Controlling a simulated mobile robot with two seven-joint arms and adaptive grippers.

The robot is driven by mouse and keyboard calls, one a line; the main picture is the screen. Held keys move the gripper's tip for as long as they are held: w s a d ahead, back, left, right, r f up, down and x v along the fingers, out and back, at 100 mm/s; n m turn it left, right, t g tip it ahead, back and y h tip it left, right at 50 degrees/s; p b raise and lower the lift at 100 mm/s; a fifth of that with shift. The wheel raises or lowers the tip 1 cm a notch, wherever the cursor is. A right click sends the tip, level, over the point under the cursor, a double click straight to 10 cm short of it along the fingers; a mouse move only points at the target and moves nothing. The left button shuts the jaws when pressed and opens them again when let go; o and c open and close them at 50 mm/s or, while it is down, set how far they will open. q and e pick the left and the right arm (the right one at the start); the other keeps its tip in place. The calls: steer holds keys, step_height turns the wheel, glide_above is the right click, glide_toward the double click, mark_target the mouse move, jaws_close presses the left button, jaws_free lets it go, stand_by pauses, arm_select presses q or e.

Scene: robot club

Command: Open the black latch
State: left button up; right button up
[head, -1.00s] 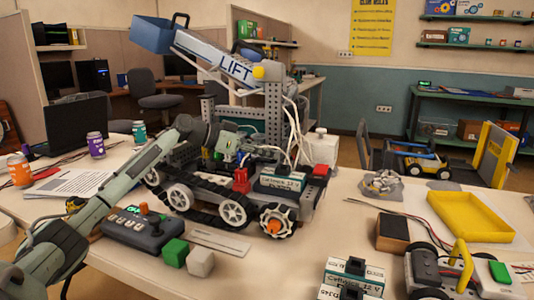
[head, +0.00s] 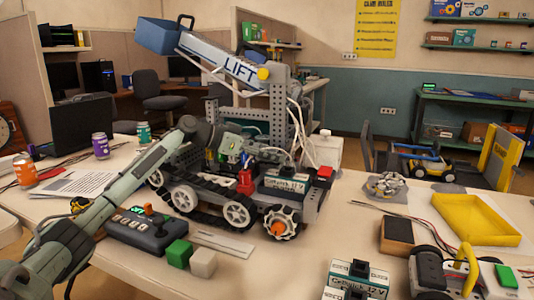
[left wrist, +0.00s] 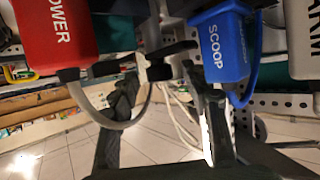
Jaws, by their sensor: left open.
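A small black part (left wrist: 160,72) lies between my fingertips in the left wrist view and may be the black latch; I cannot tell for sure. It sits between a red POWER connector (left wrist: 58,38) and a blue SCOOP connector (left wrist: 222,48). In the head view my left arm reaches to the tracked model robot (head: 262,125) with the LIFT arm. My left gripper (head: 232,152) is at its near left side, among its wiring. The left gripper (left wrist: 160,80) is open, with dark fingers on either side of the black part. Contact cannot be seen. My right gripper is not in view.
A controller box (head: 150,232) with green and white cubes stands below my left arm. Battery packs (head: 357,280) and a small wheeled chassis (head: 445,272) are at the front right. A yellow tray (head: 475,220) lies behind them. Cans (head: 25,170) stand at the left.

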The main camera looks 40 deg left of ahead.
arm_select(q)
steer(key=v, duration=1.2)
stand_by(0.3)
